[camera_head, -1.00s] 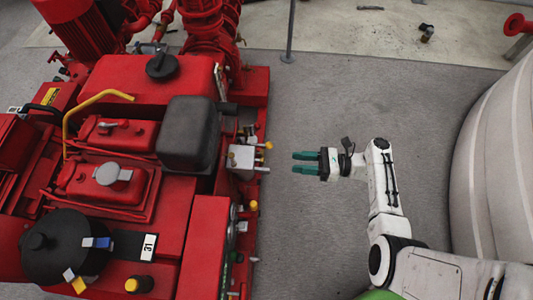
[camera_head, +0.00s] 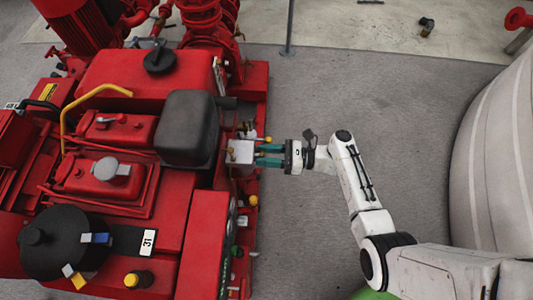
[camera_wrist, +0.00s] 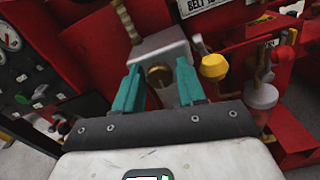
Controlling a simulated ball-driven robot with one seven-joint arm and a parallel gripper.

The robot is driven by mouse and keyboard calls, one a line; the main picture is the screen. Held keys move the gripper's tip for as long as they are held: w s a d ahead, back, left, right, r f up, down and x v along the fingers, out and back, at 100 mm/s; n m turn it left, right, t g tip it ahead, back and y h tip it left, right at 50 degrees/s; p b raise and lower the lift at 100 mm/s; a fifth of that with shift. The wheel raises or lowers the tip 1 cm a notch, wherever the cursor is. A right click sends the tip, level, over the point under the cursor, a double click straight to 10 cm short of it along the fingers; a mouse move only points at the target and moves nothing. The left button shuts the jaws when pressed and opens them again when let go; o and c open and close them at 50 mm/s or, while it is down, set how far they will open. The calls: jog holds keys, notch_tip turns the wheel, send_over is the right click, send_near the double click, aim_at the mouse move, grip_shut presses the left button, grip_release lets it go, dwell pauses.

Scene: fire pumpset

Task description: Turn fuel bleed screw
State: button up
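A grey metal block (camera_head: 241,152) sits on the right side of the red pumpset; it also shows in the wrist view (camera_wrist: 160,48). A round brass screw head (camera_wrist: 158,75) sticks out of the block's near face; it looks like the fuel bleed screw. My gripper (camera_head: 258,155) has its teal fingers pointing left at the block. In the wrist view the fingers (camera_wrist: 159,80) stand apart, one on each side of the screw head, with visible gaps. The head view does not show the screw between the fingers clearly.
A yellow knob (camera_wrist: 213,67) with a pipe below is close to the right finger. A brass fitting (camera_wrist: 126,22) rises from the block. A gauge panel (camera_wrist: 18,60) stands at the left. The floor (camera_head: 330,90) right of the pumpset is free.

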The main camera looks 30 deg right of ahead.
jog(key=shift+c, duration=0.3)
grip_shut()
